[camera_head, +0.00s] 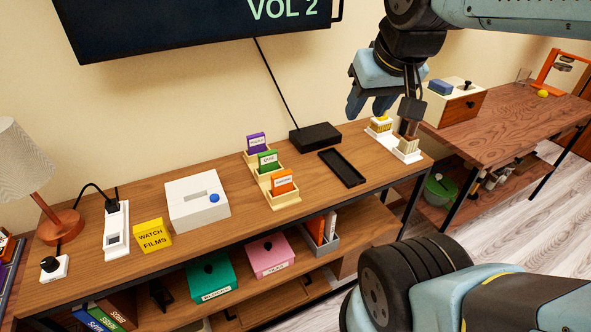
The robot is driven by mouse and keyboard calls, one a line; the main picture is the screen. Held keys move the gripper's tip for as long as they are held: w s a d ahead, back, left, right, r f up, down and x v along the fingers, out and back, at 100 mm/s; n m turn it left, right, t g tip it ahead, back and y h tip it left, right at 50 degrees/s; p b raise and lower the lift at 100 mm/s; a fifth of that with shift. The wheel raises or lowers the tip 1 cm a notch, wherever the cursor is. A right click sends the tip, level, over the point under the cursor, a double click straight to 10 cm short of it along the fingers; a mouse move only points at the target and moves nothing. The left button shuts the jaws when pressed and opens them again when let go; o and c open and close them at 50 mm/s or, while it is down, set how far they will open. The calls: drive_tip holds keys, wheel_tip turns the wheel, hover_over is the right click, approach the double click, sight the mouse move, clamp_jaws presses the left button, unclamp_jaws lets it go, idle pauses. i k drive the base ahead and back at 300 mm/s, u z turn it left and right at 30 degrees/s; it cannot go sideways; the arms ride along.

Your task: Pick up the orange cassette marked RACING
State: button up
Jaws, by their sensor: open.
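The orange cassette (282,182) stands upright in the nearest slot of a stepped wooden rack (287,200) on the long wooden console. Its label is too small to read surely. A green cassette (267,160) and a purple cassette (256,141) stand in the slots behind it. My gripper (370,108) is open and empty, high above the right part of the console, to the right of the rack and apart from it. Part of my arm hides the view around the gripper.
A black tray (342,168) and a black box (315,137) lie right of the rack. A white holder (405,155) with small pieces stands below my gripper. A white box (197,200) and yellow WATCH FILMS block (153,235) are left. A dark screen (190,25) hangs above.

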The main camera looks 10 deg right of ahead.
sight(282, 182)
drive_tip(key=u, duration=1.1)
drive_tip(key=i, duration=0.1)
drive_tip(key=z, duration=2.6)
drive_tip(key=k, duration=2.1)
drive_tip(key=u, duration=1.25)
drive_tip(key=i, duration=1)
